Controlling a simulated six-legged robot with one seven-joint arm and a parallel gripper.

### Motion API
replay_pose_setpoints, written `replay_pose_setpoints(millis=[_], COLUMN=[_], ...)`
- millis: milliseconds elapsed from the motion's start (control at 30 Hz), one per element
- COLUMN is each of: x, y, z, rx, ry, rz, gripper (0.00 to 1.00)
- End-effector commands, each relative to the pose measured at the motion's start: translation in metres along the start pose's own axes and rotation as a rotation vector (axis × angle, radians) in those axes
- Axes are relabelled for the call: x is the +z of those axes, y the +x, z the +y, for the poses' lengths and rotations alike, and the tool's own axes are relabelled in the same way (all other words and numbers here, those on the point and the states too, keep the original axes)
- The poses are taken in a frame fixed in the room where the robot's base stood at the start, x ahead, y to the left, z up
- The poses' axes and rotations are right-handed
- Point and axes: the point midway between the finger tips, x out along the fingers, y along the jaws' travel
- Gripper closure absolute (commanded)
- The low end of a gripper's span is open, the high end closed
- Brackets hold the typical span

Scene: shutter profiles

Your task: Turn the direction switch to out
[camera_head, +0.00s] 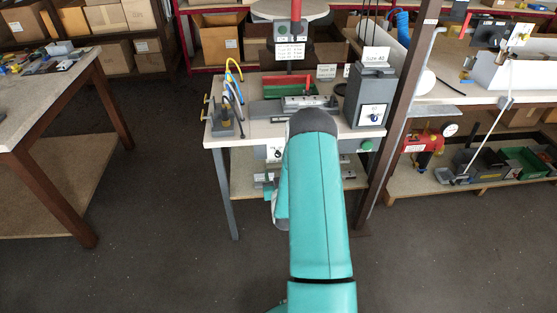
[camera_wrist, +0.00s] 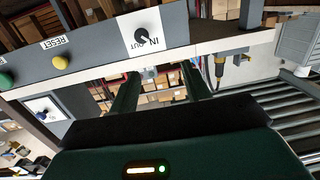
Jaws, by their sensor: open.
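The direction switch (camera_wrist: 141,31) is a black knob on a white plate marked IN and OUT, set in a grey panel at the top of the wrist view. The labels appear upside down there. Its exact setting is hard to read. In the head view a white plate with a dark knob (camera_head: 275,154) on the bench front looks like the same switch, just left of my arm. My gripper (camera_wrist: 162,82) is open and empty, its two dark green fingers apart and pointing towards the panel. The fingers appear clear of the knob.
A yellow button (camera_wrist: 60,62) labelled RESET and a green button (camera_wrist: 6,80) share the panel. A grey box (camera_head: 374,96) with another knob stands on the bench (camera_head: 254,129). A brown post (camera_head: 398,120) rises right of the bench. The floor in front is clear.

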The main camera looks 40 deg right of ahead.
Motion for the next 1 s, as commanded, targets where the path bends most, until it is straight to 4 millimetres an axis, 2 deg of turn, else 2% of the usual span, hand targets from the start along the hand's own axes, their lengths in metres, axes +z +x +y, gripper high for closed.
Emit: replay_pose_setpoints(millis=[33, 133, 267, 367, 1000], x=[0.016, 0.03, 0.036, 0.035, 0.026], y=[-0.006, -0.013, -0.016, -0.008, 0.105], z=[0.008, 0.017, 0.023, 0.024, 0.03], rx=[0.019, 0.043, 0.057, 0.058, 0.057], ry=[0.008, 0.015, 0.019, 0.018, 0.018], rz=[0.016, 0.052, 0.074, 0.077, 0.076], gripper=[0.52, 0.52, 0.52, 0.52, 0.52])
